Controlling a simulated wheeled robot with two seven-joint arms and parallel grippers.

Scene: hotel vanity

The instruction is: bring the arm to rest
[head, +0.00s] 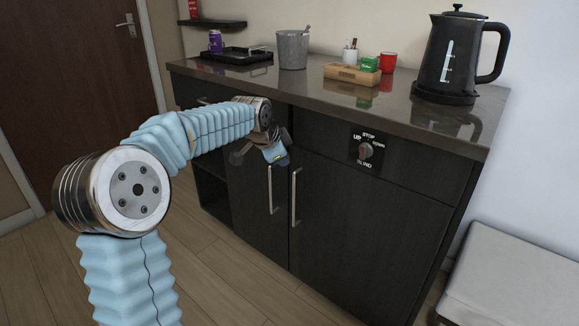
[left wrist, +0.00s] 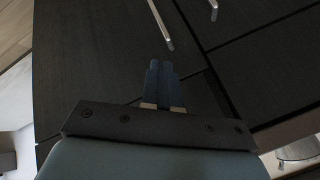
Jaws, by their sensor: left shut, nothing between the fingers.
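My left arm comes in from the left in the head view, in pale blue sleeves with metal joints. My left gripper (head: 278,154) is in front of the dark cabinet (head: 350,225), below the counter edge and above the left door handle. In the left wrist view its two fingers (left wrist: 161,84) lie side by side, shut with nothing between them. Cabinet door fronts fill the background there, with the ends of two metal handles at the top. I cannot tell whether the gripper touches the cabinet. My right gripper is not in view.
The counter (head: 330,88) holds a black kettle (head: 457,52), a wooden box (head: 352,75), a red cup (head: 388,62), a grey bucket (head: 293,50) and a black tray (head: 235,55) with a purple can (head: 215,41). A rotary switch (head: 366,150) sits on the cabinet front. A pale bench (head: 520,275) stands right.

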